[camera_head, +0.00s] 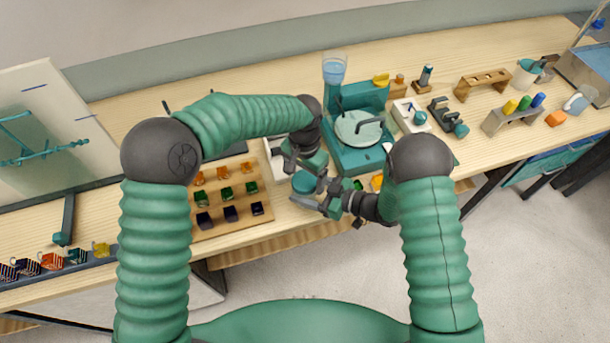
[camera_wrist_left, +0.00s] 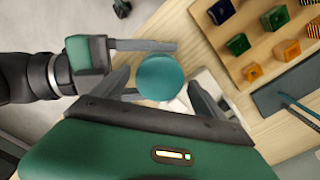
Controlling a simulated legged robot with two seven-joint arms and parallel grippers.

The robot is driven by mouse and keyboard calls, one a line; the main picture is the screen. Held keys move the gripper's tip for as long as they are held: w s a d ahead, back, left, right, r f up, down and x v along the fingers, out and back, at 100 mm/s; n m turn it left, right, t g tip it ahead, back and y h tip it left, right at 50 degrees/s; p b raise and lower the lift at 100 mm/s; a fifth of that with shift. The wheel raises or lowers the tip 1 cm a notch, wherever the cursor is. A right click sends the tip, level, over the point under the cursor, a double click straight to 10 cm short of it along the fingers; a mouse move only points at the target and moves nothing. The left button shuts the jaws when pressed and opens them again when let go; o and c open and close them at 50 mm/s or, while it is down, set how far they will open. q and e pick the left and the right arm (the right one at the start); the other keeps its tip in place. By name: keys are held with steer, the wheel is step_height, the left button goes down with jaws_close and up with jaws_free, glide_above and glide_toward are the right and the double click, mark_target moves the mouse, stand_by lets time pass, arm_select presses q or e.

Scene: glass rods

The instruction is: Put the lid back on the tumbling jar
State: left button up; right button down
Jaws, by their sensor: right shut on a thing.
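A round teal piece (camera_head: 305,183) stands near the bench's front edge, between my two grippers. In the left wrist view its flat round top (camera_wrist_left: 161,77) faces me. I take it for the tumbling jar, but cannot tell whether this top is the lid. My left gripper (camera_head: 316,179) is open over it, with one finger on either side of the round top. My right gripper (camera_head: 311,197) comes in from the right and is shut on the teal piece, one finger along its far side in the left wrist view. The lower part of the piece is hidden.
A wooden board (camera_head: 225,205) with colored cubes lies to the left. A teal machine (camera_head: 357,157) with a round plate stands behind the grippers. A white tray (camera_head: 274,162) lies close by. Wooden racks (camera_head: 483,82) and small tools stand to the right.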

arm_select(q)
steer(key=shift+r, duration=2.3)
steer(key=shift+c, duration=0.2)
steer(key=n, duration=0.1)
steer(key=r+n, duration=0.1)
steer(key=n, duration=0.1)
steer(key=shift+s, duration=0.15)
step_height(320, 180, up, 2)
steer(key=n, duration=0.3)
steer(key=shift+d+r+n, duration=0.1)
steer(key=shift+r+n, duration=0.15)
steer(key=shift+n, duration=0.05)
steer(key=shift+f, duration=0.15)
